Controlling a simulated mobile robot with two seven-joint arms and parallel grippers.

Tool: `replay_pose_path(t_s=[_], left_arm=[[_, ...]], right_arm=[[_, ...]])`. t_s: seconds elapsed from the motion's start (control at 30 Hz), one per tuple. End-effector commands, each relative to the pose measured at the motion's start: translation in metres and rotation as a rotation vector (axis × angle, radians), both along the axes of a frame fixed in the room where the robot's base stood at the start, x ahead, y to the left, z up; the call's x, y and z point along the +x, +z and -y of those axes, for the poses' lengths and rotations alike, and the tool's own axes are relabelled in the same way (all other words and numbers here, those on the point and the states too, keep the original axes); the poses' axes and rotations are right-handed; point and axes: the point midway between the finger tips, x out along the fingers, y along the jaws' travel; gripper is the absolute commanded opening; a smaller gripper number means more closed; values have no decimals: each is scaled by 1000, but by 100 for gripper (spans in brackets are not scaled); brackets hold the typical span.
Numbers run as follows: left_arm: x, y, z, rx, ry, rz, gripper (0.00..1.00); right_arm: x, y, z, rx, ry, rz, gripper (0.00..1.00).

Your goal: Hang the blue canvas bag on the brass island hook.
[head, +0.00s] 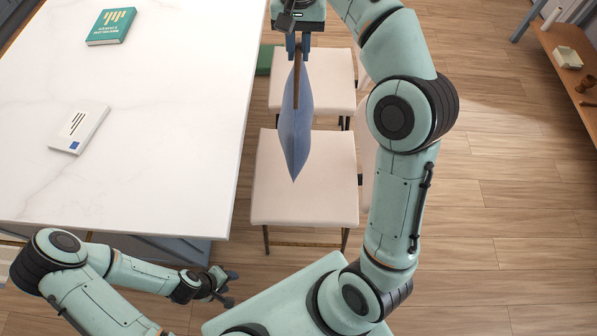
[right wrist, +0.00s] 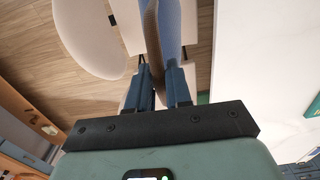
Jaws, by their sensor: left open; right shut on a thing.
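The blue canvas bag (head: 296,130) hangs from my right gripper (head: 298,42) in the head view, seen nearly edge-on, with a brown strap along it. It hangs in front of the stools, to the right of the island edge. In the right wrist view, the right gripper's fingers (right wrist: 157,78) are shut on the brown strap (right wrist: 152,40), with the blue cloth (right wrist: 178,28) beside it. My left gripper (head: 228,287) is open and empty near the island's near end. I cannot make out the brass island hook in either view.
The white-topped island (head: 150,170) fills the left, carrying a green book (head: 111,26) and a white box-like item (head: 80,129). Two cream stools (head: 310,205) (head: 335,85) stand along its right side. A wooden shelf (head: 570,70) stands far right. Open floor lies between.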

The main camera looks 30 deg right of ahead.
Motion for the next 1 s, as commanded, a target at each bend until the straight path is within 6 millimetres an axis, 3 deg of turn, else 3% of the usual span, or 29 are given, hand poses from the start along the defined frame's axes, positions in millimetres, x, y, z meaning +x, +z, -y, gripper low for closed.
replay_pose_path(t_s=[0.27, 0.47, 1.0], left_arm=[[1, 1, 0, 0, 0, 1, 43], [1, 1, 0, 0, -1, 1, 43], [-1, -1, 0, 0, 0, -1, 43]], right_arm=[[0, 1, 0, 1, 0, 6, 0], [0, -17, 0, -1, 0, 3, 0], [0, -134, 0, 0, -1, 1, 0]])
